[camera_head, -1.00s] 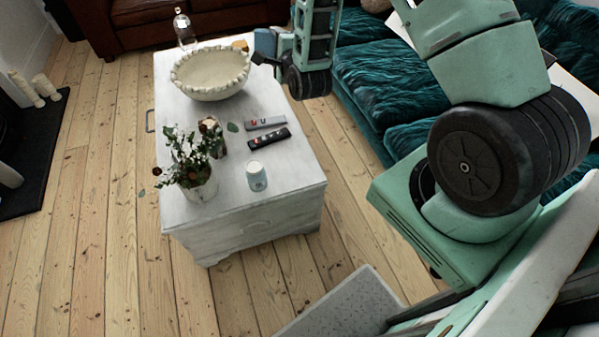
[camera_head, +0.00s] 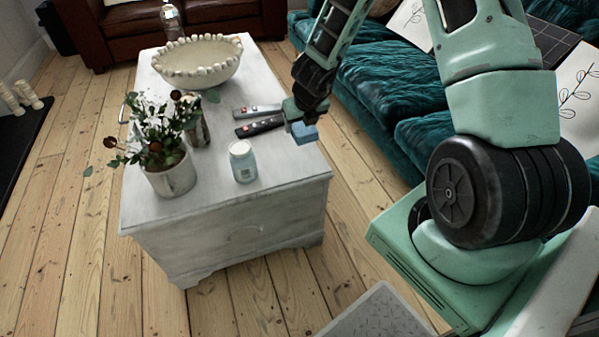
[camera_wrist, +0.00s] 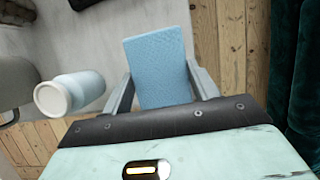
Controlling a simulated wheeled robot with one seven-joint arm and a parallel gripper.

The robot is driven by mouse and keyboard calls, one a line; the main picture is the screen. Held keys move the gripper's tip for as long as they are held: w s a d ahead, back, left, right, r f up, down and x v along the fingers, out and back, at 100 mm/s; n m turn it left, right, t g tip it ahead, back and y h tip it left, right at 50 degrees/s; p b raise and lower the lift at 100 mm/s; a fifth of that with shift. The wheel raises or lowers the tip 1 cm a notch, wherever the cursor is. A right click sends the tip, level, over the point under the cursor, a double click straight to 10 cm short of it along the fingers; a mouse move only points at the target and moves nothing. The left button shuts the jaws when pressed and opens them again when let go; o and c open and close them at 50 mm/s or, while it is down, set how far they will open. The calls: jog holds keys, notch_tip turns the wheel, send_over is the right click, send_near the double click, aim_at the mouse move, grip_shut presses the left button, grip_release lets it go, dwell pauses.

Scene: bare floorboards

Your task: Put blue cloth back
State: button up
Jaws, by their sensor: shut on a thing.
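The blue cloth (camera_head: 304,133) is a small light-blue folded block at the end of my arm in the head view. It also shows in the wrist view (camera_wrist: 157,65), upright between the two fingers. My gripper (camera_head: 297,117) is shut on it, with one finger on each side in the wrist view (camera_wrist: 163,88). It holds the cloth over the right edge of the white table (camera_head: 240,215), near the remotes. I cannot tell how high above the table top it is.
A pale candle jar (camera_head: 243,161) stands left of my gripper. Two remotes (camera_head: 259,126) lie just beside it. A flower pot (camera_head: 171,172) and a large beaded bowl (camera_head: 198,63) are further left and back. A teal sofa (camera_head: 390,90) flanks the table on the right.

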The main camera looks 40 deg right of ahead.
jog(key=shift+a+f, duration=0.2)
jog(key=shift+f, duration=0.3)
notch_tip(320, 180, down, 10)
jog(key=b, duration=0.3)
jog(key=shift+a+b, duration=0.1)
jog(key=shift+b, duration=0.2)
jog(key=o, duration=0.9)
jog(key=shift+r, duration=0.1)
